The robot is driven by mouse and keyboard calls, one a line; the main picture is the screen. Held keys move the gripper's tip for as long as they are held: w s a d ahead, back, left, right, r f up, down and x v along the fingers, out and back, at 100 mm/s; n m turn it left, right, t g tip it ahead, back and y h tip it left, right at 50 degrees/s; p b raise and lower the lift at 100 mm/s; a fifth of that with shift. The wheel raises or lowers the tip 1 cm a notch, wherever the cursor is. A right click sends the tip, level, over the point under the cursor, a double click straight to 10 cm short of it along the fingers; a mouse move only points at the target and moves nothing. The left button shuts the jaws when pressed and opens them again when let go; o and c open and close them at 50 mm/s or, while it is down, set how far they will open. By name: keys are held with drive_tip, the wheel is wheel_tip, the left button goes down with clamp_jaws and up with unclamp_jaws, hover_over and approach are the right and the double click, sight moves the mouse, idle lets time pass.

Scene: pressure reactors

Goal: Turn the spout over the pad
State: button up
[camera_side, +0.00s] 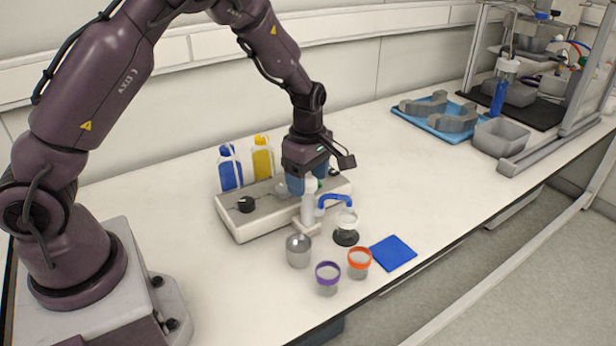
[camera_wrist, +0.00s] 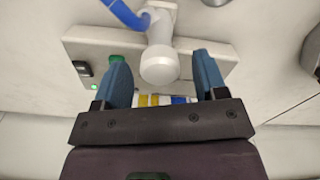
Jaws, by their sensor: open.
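The spout is a blue bent tube (camera_side: 335,199) on a white upright post (camera_side: 308,210). In the side view it reaches right and its end is above a clear vessel on a black round base (camera_side: 346,238). A flat blue square pad (camera_side: 393,253) lies further right and nearer the front, apart from the spout's end. My gripper (camera_side: 308,186) is open at the post's top. In the wrist view the white post top (camera_wrist: 160,66) appears between the two blue fingers, with a gap on each side. The blue spout (camera_wrist: 128,14) shows at the top edge there.
The post stands by a pale box with a black knob (camera_side: 246,204). A grey jar (camera_side: 298,251), a purple-rimmed cup (camera_side: 327,279) and an orange-rimmed cup (camera_side: 359,263) stand in front. Blue and yellow bottles (camera_side: 263,158) stand behind.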

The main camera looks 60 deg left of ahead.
wheel_tip(320, 180, up, 13)
idle(0.3)
drive_tip(key=shift+f, duration=0.1)
